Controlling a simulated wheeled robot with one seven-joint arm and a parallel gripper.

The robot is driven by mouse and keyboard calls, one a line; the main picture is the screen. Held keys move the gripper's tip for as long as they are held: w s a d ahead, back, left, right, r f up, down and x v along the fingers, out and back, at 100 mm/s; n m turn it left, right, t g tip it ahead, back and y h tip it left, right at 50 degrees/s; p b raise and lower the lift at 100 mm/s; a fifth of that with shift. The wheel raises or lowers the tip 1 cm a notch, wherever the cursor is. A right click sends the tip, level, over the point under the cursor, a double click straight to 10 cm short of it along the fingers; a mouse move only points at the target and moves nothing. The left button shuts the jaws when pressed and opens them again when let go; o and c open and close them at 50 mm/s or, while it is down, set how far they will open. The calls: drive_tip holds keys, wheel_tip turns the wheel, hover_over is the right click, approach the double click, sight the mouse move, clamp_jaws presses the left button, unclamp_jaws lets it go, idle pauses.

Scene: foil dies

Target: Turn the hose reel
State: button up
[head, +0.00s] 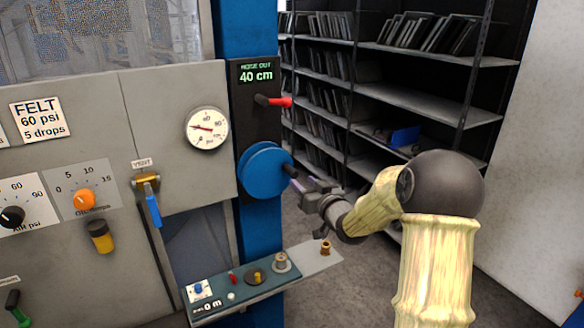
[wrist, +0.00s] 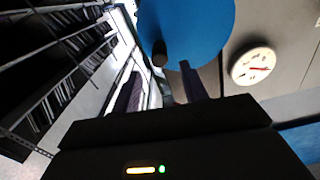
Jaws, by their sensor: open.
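The hose reel is a blue disc (head: 264,172) on the blue column in the head view, with a dark crank knob (head: 290,171) sticking out at its right side. The disc (wrist: 190,35) fills the top middle of the wrist view. My gripper (head: 303,184) is just right of the knob in the head view. In the wrist view my gripper (wrist: 161,80) is open, with its fingers apart, and the knob (wrist: 159,53) shows beyond and between the fingertips. I cannot tell whether either finger touches it. The display (head: 259,73) above the reel reads HOSE OUT 40 cm.
A red-handled lever (head: 273,101) is above the reel. A pressure gauge (head: 207,128) is to its left. A ledge (head: 240,296) with small fittings and a 0 m readout juts out below. Dark shelves (head: 400,85) stand behind on the right.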

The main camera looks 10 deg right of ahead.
sight(296, 176)
drive_tip(key=p+x, duration=0.3)
drive_tip(key=x, duration=0.5)
drive_tip(key=shift+s, duration=0.1)
clamp_jaws()
